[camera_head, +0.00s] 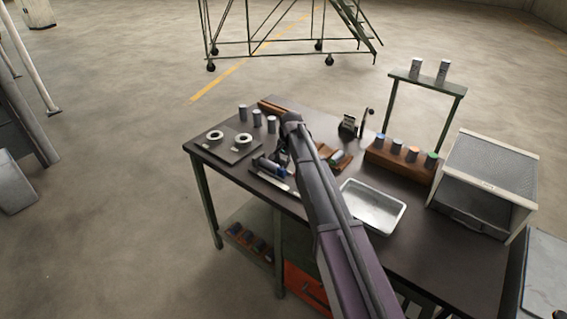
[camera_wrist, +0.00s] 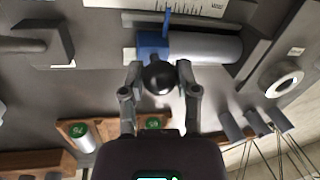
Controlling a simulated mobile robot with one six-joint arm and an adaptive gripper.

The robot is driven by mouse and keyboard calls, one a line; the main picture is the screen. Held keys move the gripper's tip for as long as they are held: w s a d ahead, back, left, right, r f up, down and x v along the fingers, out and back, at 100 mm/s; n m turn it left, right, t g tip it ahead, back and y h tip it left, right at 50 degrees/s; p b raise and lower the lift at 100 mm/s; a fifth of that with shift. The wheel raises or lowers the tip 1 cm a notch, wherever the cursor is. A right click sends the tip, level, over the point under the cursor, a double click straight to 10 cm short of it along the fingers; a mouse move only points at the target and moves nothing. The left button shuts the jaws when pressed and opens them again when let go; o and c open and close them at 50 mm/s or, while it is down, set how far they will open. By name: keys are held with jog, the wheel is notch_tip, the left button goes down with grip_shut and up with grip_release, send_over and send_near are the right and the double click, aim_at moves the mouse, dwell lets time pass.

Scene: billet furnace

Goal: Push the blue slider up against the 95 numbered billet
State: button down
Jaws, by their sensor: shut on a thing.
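The blue slider (camera_wrist: 153,46) sits on a gauge with a white printed scale (camera_wrist: 160,5), seen in the wrist view. A black ball knob (camera_wrist: 160,77) stands at its front. My gripper (camera_wrist: 160,82) has one finger on each side of this knob and is shut on it. A grey billet (camera_wrist: 208,48) lies on its side just right of the slider. Their faces meet or nearly meet; I cannot tell which. No number on this billet is readable. In the head view my arm hides part of the gauge, and my gripper (camera_head: 283,158) is over the table's left part.
In the head view, several billets stand in a wooden rack (camera_head: 378,158). A metal tray (camera_head: 373,207) lies right of my arm, with a grey box (camera_head: 490,170) beyond it. A plate with two white rings (camera_head: 228,146) is at the left table edge.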

jog(key=shift+c, duration=1.7)
grip_release()
jog(key=shift+a, duration=0.1)
jog(key=shift+s+d, duration=0.3)
jog(key=shift+d, duration=0.15)
notch_tip(320, 180, up, 14)
jog(key=s+d+f+p, duration=0.1)
jog(key=d+p, duration=0.2)
jog(key=p, duration=1.1)
jog(key=s+d+f+n+b, duration=0.1)
jog(key=s+d+n, duration=0.1)
jog(key=s+d, duration=0.4)
jog(key=s+d+f+n+h+b, duration=0.1)
jog(key=s+d, duration=0.5)
jog(key=s, duration=1.1)
jog(key=shift+s+d+f+n+g+h+b, duration=0.2)
jog(key=shift+d+n+g+h+b, duration=0.1)
jog(key=shift+d+n+g+b, duration=0.25)
jog(key=shift+a, duration=0.2)
